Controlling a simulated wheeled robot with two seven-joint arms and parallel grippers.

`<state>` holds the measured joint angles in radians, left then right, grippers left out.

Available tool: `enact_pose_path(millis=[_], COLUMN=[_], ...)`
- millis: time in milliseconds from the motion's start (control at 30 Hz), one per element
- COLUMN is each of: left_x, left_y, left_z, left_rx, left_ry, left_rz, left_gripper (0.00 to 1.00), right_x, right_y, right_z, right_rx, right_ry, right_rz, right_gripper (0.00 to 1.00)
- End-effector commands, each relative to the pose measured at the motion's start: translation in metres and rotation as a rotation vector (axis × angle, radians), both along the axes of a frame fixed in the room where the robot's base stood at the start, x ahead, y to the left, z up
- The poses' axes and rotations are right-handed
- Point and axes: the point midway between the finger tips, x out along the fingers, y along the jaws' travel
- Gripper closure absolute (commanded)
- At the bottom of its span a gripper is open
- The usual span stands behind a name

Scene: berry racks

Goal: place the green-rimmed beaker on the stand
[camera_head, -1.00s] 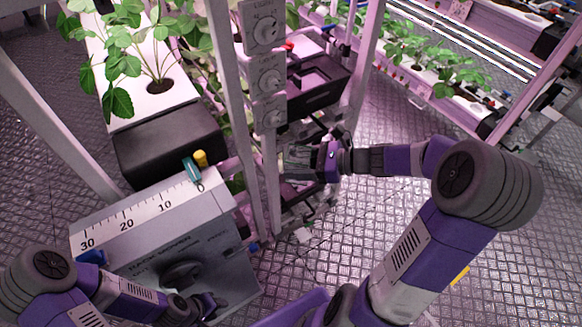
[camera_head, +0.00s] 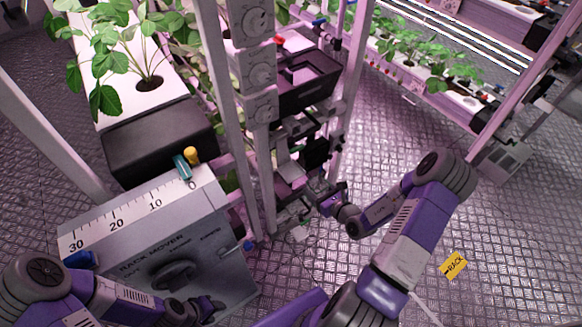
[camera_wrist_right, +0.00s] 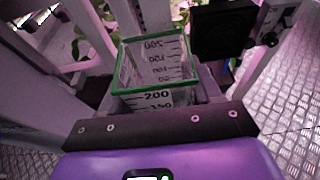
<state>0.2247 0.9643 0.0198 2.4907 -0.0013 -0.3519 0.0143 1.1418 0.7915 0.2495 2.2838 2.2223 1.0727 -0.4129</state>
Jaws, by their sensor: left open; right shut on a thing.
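The green-rimmed beaker (camera_wrist_right: 152,66) shows in the right wrist view, clear and square with printed volume marks, directly beyond my gripper's dark edge. My right gripper (camera_head: 316,198) is shut on it, low beside the rack post in the head view. The beaker is hard to make out in the head view, and its base is hidden in the wrist view. I cannot tell which surface is the stand or whether the beaker touches it. My left gripper (camera_head: 208,306) is open and empty, low in front of the grey rack mover box.
The rack mover box (camera_head: 165,240) with its ruler stands at left. Rack posts (camera_head: 262,130) with dials rise beside my right gripper. A black unit (camera_wrist_right: 223,30) is behind and right of the beaker. A black tray (camera_head: 308,82) sits higher. The floor at right is mostly clear.

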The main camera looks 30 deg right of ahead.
Motion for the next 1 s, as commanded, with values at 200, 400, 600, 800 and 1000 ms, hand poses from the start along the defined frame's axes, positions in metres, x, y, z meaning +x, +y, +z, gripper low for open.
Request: enact_pose_path(millis=[200,400,600,800,1000], left_x=[0.000,0.000,0.000,0.000,0.000], left_y=[0.000,0.000,0.000,0.000,0.000], left_z=[-0.014,-0.021,-0.024,-0.035,-0.044], left_rx=[0.000,0.000,0.000,0.000,0.000], left_ry=[0.000,0.000,0.000,0.000,0.000], left_rz=[0.000,0.000,0.000,0.000,0.000], left_gripper=[0.57,0.57,0.57,0.57,0.57], right_x=[0.061,0.099,0.115,0.151,0.153], right_y=[0.006,0.009,0.010,0.013,0.013], right_z=[-0.001,0.000,0.000,-0.001,-0.016], right_rx=[0.001,0.000,0.001,0.002,0.002], right_ry=[-0.006,-0.004,-0.003,-0.004,0.000], right_rz=[0.004,0.003,0.003,0.003,0.003], right_gripper=[0.66,0.66,0.66,0.66,0.66])
